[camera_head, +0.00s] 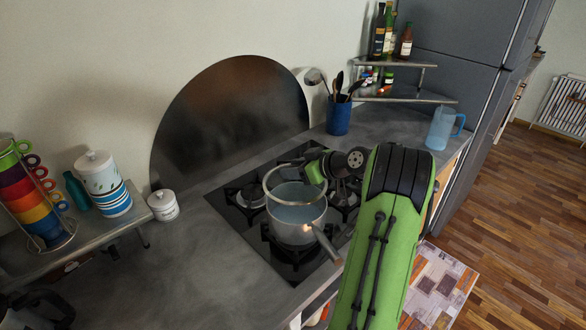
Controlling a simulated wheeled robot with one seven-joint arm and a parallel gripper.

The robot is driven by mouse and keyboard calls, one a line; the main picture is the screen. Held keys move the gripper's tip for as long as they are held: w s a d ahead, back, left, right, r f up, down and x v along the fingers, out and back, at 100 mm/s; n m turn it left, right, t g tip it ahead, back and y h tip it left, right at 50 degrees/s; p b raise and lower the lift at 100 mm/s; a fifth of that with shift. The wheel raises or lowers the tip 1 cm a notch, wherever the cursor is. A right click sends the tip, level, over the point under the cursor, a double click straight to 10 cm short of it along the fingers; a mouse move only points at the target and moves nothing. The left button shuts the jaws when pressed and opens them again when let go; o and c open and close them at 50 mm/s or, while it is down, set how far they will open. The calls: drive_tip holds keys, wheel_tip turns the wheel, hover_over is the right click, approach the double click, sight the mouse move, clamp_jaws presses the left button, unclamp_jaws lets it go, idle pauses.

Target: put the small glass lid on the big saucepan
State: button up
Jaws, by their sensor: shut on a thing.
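The small glass lid (286,188) has a pale rim and see-through glass. My gripper (315,172) is shut on it, near its upper right side. The lid is tilted and hangs over the back part of the big saucepan (296,232). The saucepan is grey metal and stands on a front burner of the hob, its handle (326,244) pointing to the lower right. The lid overlaps the saucepan's far rim in this view, so I cannot tell whether they touch. The gripper's fingertips are small and partly hidden by its own body.
The dark gas hob (245,225) has several burners. A blue utensil pot (338,118) and a blue jug (440,128) stand behind to the right. A white lidded jar (163,205) and a mug rack (35,200) are at left.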

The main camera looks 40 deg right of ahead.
drive_tip(key=shift+s+d+f, duration=0.1)
drive_tip(key=shift+s+f, duration=0.1)
drive_tip(key=shift+s, duration=0.2)
drive_tip(key=shift+w+f+b, duration=0.2)
drive_tip(key=shift+f+b, duration=0.5)
drive_tip(key=shift+f, duration=0.35)
wheel_tip(320, 180, down, 2)
drive_tip(key=shift+s+b, duration=0.1)
drive_tip(key=shift+b, duration=0.55)
drive_tip(key=shift+f+b, duration=0.6)
drive_tip(key=shift+b, duration=0.1)
drive_tip(key=shift+f+b, duration=0.5)
drive_tip(key=shift+b, duration=0.2)
drive_tip(key=o, duration=1.4)
approach(297, 182)
drive_tip(key=s+d, duration=0.1)
drive_tip(key=s+f, duration=0.1)
drive_tip(key=s+d, duration=0.1)
drive_tip(key=shift+s+d+f+p, duration=0.1)
drive_tip(key=shift+d+f+p, duration=0.2)
drive_tip(key=shift+d+f, duration=0.1)
